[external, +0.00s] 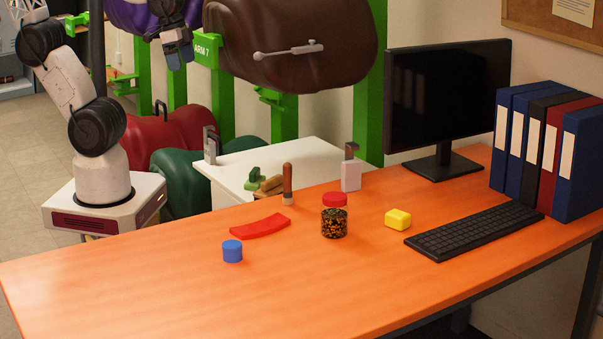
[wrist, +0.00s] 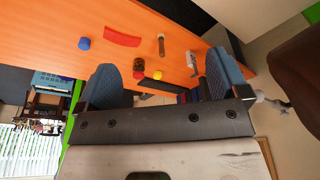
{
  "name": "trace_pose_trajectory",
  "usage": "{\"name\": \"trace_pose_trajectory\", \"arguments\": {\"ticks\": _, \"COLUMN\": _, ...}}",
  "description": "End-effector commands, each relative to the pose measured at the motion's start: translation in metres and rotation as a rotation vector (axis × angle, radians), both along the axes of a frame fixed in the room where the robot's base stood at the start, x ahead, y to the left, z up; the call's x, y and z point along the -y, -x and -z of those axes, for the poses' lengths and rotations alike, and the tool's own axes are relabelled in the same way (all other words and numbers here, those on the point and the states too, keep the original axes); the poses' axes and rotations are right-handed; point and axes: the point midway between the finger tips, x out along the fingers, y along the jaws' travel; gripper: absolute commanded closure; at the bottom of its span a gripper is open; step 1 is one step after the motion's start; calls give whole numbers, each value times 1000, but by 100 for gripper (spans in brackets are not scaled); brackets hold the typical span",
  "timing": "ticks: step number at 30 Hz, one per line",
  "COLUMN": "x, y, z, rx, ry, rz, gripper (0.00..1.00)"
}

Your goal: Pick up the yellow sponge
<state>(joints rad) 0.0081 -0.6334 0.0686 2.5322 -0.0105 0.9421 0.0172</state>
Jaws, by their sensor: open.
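The yellow sponge (external: 397,219) is a small rounded block lying on the orange desk (external: 150,290), between a jar and a keyboard. In the wrist view the sponge (wrist: 157,75) looks small and far off, seen between the fingers. My gripper (external: 180,58) is raised at the upper left of the external view, in front of the saddle racks and well away from the sponge. In the wrist view my gripper (wrist: 163,78) has its two blue-padded fingers wide apart with nothing between them.
A red-lidded jar (external: 334,217) stands left of the sponge, and the black keyboard (external: 472,231) lies right of it. A red curved piece (external: 261,226), a blue cylinder (external: 232,251) and a brown-handled tool (external: 287,184) are farther left. The desk's front is clear.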

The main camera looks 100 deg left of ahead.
Motion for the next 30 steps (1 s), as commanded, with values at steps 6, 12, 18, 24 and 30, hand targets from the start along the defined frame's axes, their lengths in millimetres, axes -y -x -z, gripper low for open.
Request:
{"name": "trace_pose_trajectory", "arguments": {"ticks": 6, "x": 0, "y": 0, "z": 0, "rx": 0, "ry": 0, "rz": 0, "gripper": 7}}
{"name": "trace_pose_trajectory", "arguments": {"ticks": 12, "x": 0, "y": 0, "z": 0, "rx": 0, "ry": 0, "rz": 0, "gripper": 6}}
{"name": "trace_pose_trajectory", "arguments": {"ticks": 18, "x": 0, "y": 0, "z": 0, "rx": 0, "ry": 0, "rz": 0, "gripper": 6}}
{"name": "trace_pose_trajectory", "arguments": {"ticks": 24, "x": 1, "y": -9, "z": -3, "rx": -3, "ry": 3, "rz": -13, "gripper": 6}}
{"name": "trace_pose_trajectory", "arguments": {"ticks": 30, "x": 3, "y": -37, "z": -10, "rx": -16, "ry": 14, "rz": -55, "gripper": 6}}
